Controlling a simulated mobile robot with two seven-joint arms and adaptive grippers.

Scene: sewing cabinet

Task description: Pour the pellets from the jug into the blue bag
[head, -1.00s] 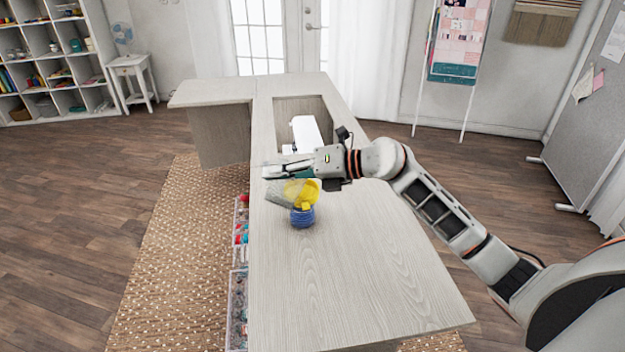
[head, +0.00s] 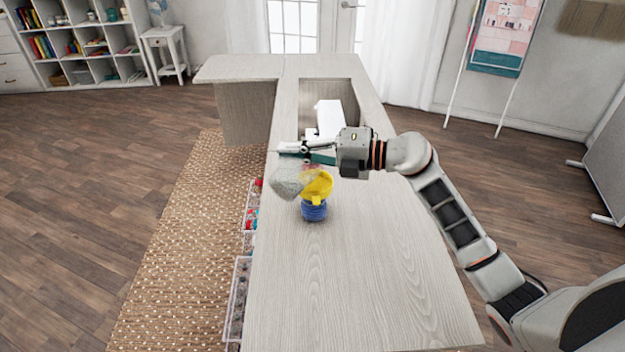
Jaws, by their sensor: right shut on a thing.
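My right gripper (head: 306,152) is shut on the jug (head: 291,179), a translucent grey vessel hanging tilted below the fingers. Pale contents show through its wall, but I cannot make out single pellets. The blue bag (head: 314,212) stands upright on the table, below and right of the jug. A yellow funnel-like piece (head: 318,186) sits over the bag's mouth and hides its opening. The jug's right side overlaps the yellow piece in the picture; I cannot tell whether they touch. My left gripper is not in view.
The pale wooden sewing table (head: 350,285) is clear in front of the bag. A white sewing machine (head: 330,118) sits in the recess behind my gripper. Clear bins (head: 238,295) with colourful contents line the table's left side, above a woven rug (head: 180,260).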

